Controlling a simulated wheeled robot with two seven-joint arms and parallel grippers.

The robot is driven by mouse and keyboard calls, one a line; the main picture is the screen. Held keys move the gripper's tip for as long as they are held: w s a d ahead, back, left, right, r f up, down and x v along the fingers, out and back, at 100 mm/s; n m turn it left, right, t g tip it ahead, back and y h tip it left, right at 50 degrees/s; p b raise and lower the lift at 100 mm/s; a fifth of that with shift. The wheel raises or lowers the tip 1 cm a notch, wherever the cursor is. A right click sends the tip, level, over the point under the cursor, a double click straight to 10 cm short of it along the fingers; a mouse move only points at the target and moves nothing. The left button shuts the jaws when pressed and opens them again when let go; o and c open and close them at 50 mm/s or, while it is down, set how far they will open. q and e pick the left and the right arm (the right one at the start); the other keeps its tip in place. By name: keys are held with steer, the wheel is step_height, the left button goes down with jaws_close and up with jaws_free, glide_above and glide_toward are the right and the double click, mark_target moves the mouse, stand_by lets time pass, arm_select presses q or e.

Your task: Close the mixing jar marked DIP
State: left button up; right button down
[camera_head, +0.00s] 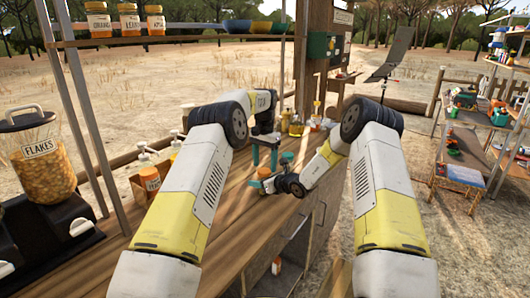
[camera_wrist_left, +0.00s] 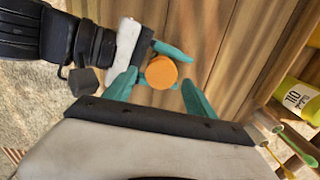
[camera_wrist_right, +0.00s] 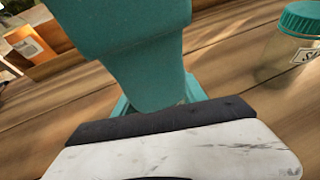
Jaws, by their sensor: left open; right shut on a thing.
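A small jar with a round orange top (camera_wrist_left: 161,72) stands over the wooden counter; its orange top also shows in the head view (camera_head: 264,172). No DIP marking is readable on it. My right gripper (camera_head: 262,182) is shut on this jar from the side, its teal fingers around it below the top. My left gripper (camera_head: 265,159) is open and points down just above the jar, its two fingers on either side of the orange top in the left wrist view (camera_wrist_left: 158,85). In the right wrist view a large teal shape hides the held jar.
A jar with a teal lid (camera_wrist_right: 303,18) and a partly seen label stands on the counter (camera_wrist_right: 235,75) nearby. A FLAKES jar (camera_head: 38,155) is at far left. Bottles (camera_head: 297,125) stand behind the grippers.

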arm_select(q)
steer(key=n, duration=0.2)
steer(key=r+n, duration=0.1)
steer(key=n, duration=0.1)
steer(key=shift+w+r+n, duration=0.1)
steer(key=shift+r+n, duration=0.1)
steer(key=shift+n, duration=0.1)
steer(key=n, duration=0.2)
steer(key=r+n, duration=0.1)
steer(key=n, duration=0.1)
steer(key=shift+r, duration=0.15)
steer(key=n, duration=0.2)
steer(key=r+n, duration=0.1)
steer(key=n, duration=0.1)
steer(key=shift+r+n, duration=0.1)
steer(key=shift+n, duration=0.3)
steer(key=n, duration=0.2)
steer(key=r+n, duration=0.1)
steer(key=n, duration=0.2)
steer(key=shift+r, duration=0.2)
steer(key=shift+f, duration=4.05)
